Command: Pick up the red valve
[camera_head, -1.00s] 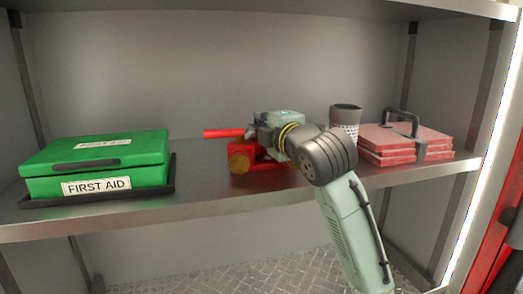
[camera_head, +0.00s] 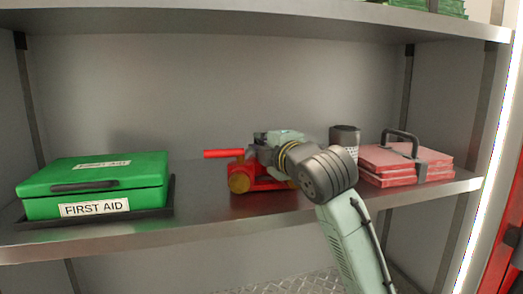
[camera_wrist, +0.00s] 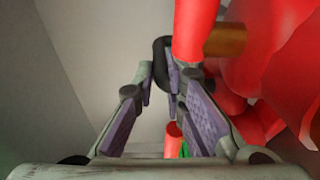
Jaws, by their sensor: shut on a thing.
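The red valve (camera_head: 265,182) is on the middle shelf, with a red bar-shaped handle (camera_head: 223,153) pointing left and a brass-coloured round end at its lower left. My gripper (camera_head: 253,150) is at the top of the valve, beside the handle. My wrist hides part of the valve. In the wrist view my gripper's fingers (camera_wrist: 160,82) are nearly together around a dark curved piece, and the red valve (camera_wrist: 270,50) fills the right side. The gripper is shut on the valve, though the exact contact is hard to see. The valve looks upright; I cannot tell any gap beneath it.
A green first aid box (camera_head: 95,187) sits in a dark tray at the left of the shelf (camera_head: 205,218). A dark cup (camera_head: 346,138) and a red case with a black handle (camera_head: 405,165) stand close to the right of my wrist. Another shelf (camera_head: 250,22) is overhead.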

